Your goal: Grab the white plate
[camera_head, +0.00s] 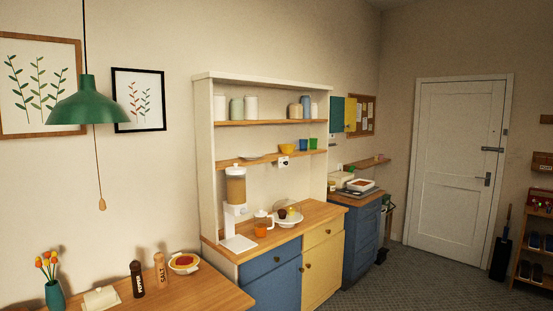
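Several pale dishes could match the white plate. A small, shallow white dish (251,157) lies on the lower shelf of the hutch. A larger white plate (291,222) sits on the hutch's wooden counter, with dark and yellow items on it. A white dish with a yellowish rim (184,269) holds red food on the table at the front left. My gripper and arm do not show in this view.
A white dispenser (236,190) and an orange cup (261,229) stand on the counter. The table (207,287) holds a pepper mill (136,279), a salt mill (161,270) and a flower vase (55,295). Open carpet (410,275) lies before the door (450,160).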

